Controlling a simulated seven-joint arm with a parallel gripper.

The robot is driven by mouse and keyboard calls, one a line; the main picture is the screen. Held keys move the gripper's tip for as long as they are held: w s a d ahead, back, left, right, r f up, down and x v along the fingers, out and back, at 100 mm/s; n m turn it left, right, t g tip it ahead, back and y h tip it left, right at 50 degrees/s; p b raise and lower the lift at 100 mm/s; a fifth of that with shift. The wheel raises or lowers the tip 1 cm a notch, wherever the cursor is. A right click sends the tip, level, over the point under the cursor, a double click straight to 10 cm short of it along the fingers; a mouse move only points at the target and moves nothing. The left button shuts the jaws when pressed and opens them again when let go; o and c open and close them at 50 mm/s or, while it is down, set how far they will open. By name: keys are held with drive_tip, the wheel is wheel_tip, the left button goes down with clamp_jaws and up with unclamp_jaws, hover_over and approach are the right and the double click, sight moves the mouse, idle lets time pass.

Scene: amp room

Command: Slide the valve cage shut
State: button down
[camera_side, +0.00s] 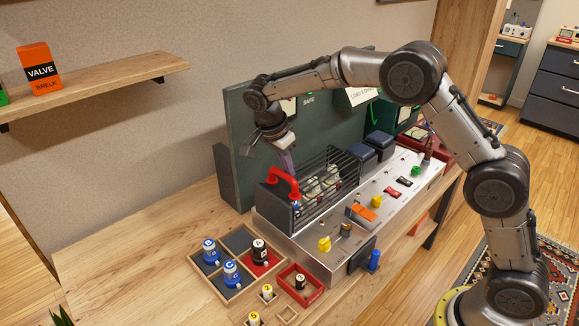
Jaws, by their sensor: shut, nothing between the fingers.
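The valve cage (338,193) is a dark wire-barred cover on the metal amp chassis (298,246). Pale valves show through its bars. A red handle (284,177) stands at its left end, above a dark end block. My gripper (290,172) reaches down from the upper left and is shut, with its fingertips close at the red handle. I cannot tell whether the fingers touch the handle. The far side of the cage is hidden by its bars.
A wooden tray (191,257) with blue and black labelled valves stands at the front left. A red tray (283,268) sits beside it. Yellow, orange and green controls dot the chassis. A dark green panel (236,150) rises behind. The table is clear at left.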

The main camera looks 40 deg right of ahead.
drive_tip(key=shift+a, duration=0.35)
drive_tip(key=d, duration=0.3)
drive_tip(key=d+f, duration=0.1)
drive_tip(key=d, duration=0.1)
drive_tip(key=v, duration=1)
wheel_tip(320, 180, up, 10)
drive_tip(key=t, duration=0.2)
hover_over(304, 177)
drive_tip(key=s+a, duration=0.2)
drive_tip(key=s, duration=0.3)
drive_tip(key=s+r+n+t+y, duration=0.1)
drive_tip(key=s+r+n, duration=0.25)
drive_tip(key=s, duration=1.05)
drive_tip(key=s+a+f+n+t+y, duration=0.1)
drive_tip(key=s+f+n+t+y, duration=0.1)
drive_tip(key=s+f+n, duration=1)
drive_tip(key=s+n, duration=0.2)
drive_tip(key=s, duration=0.1)
drive_tip(key=shift+a+t+y, duration=0.3)
drive_tip(key=shift+a, duration=0.1)
